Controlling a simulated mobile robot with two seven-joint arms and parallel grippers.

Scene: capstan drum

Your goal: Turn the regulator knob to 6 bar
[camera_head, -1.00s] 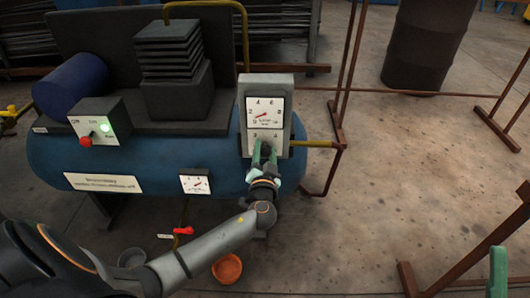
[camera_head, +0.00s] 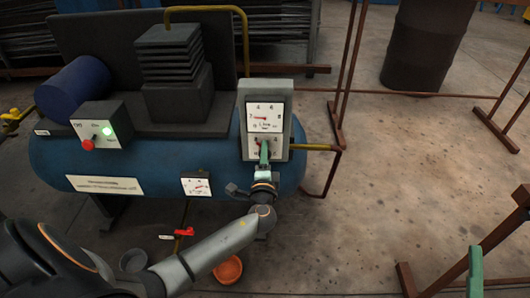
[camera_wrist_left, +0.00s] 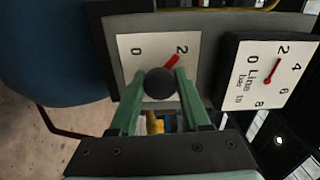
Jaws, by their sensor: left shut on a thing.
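The regulator (camera_head: 283,88) is a grey box on the blue compressor tank, with a line gauge (camera_head: 264,118) above a knob dial. The gauge's red needle points close to 2, and it also shows in the left wrist view (camera_wrist_left: 273,70). My left gripper (camera_head: 264,152) has its green fingers shut on the dark round knob (camera_wrist_left: 160,84), one finger on each side. The knob's red pointer (camera_wrist_left: 171,61) is close to the dial's 2. The rest of the dial is hidden. A green finger of my right gripper (camera_head: 475,268) shows at the lower right.
A control box (camera_head: 100,123) with a red knob and a green lamp sits on the tank's left. A small gauge (camera_head: 196,187) and a red valve handle (camera_head: 184,232) are lower down. An orange bowl (camera_head: 228,269) lies on the floor. Rusty frames stand right; the floor between is clear.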

